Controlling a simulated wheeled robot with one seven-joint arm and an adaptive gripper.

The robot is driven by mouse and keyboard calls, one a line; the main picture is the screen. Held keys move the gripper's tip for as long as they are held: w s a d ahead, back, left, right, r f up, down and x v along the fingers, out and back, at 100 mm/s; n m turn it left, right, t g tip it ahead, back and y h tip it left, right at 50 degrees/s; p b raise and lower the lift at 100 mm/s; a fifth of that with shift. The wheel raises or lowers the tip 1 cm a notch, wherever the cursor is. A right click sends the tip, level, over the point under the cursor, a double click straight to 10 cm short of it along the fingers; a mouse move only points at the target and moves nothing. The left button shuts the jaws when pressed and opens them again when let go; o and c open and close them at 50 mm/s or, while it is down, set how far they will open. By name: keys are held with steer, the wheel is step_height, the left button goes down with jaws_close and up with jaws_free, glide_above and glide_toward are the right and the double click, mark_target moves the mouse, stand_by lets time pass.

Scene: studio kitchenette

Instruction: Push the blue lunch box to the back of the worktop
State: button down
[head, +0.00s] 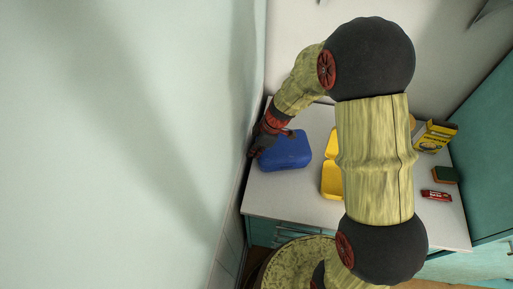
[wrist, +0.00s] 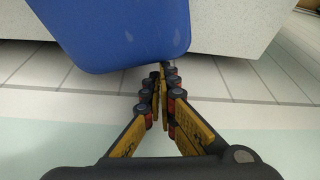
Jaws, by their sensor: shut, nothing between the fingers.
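The blue lunch box (head: 286,151) lies on the left part of the worktop (head: 290,192) in the head view. In the wrist view the lunch box (wrist: 115,28) fills the upper left, just beyond my fingertips. My gripper (head: 254,153) is at the box's left side, near the worktop's left edge and the wall. In the wrist view my gripper (wrist: 160,72) is shut with nothing between the fingers. Its tips are close to the box's lower edge; I cannot tell whether they touch it.
A yellow open container (head: 331,180) stands right of the box, partly hidden by my arm. A yellow carton (head: 435,136), a green-and-brown sponge (head: 445,175) and a red packet (head: 436,195) are at the right. A pale wall (head: 120,140) borders the left. Worktop in front of the box is clear.

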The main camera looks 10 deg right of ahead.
steer(key=shift+f, duration=0.1)
stand_by(0.3)
steer(key=shift+s+d+f+b, duration=0.1)
steer(key=shift+d+b, duration=0.4)
steer(key=shift+b, duration=0.2)
steer(key=shift+s+d+b, duration=0.3)
steer(key=shift+d+b, duration=0.5)
steer(key=shift+d, duration=0.05)
steer(key=shift+r, duration=0.2)
